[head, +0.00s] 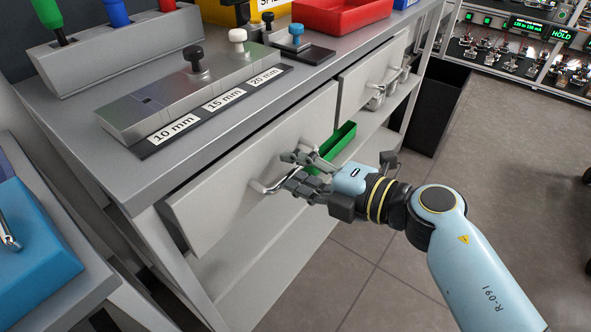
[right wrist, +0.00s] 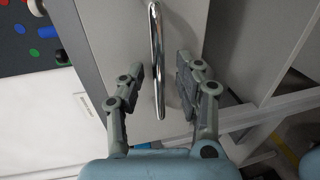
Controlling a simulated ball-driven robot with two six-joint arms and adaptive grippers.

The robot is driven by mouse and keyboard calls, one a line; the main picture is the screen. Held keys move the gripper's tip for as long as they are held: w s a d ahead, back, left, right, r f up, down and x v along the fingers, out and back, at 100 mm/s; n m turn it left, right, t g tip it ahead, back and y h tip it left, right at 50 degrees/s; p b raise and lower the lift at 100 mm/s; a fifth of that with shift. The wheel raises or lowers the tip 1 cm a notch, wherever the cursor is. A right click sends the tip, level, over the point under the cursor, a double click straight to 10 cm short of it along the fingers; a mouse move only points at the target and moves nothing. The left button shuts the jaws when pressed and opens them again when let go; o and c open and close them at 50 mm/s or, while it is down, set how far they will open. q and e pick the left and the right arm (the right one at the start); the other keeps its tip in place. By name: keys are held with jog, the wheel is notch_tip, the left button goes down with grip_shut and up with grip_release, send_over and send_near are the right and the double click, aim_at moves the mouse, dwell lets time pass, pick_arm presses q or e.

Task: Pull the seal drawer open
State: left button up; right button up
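The bench has two light grey drawer fronts, and I see no label naming either one. In the right wrist view the fingers (right wrist: 160,88) are apart, with a gap visible on both sides of the handle. The farther drawer (head: 365,80) also has a handle. My left gripper is not in view.
A gauge block strip (head: 185,90) with 10, 15 and 20 mm labels lies on the bench top. A green bin (head: 338,142) stands on the lower shelf, beyond my right gripper. A black bin (head: 440,105) stands past the bench. Tiled floor to the right is clear.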

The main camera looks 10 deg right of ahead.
jog(key=shift+w+a, duration=0.15)
jog(key=shift+a, duration=0.05)
grip_shut()
dwell(0.5)
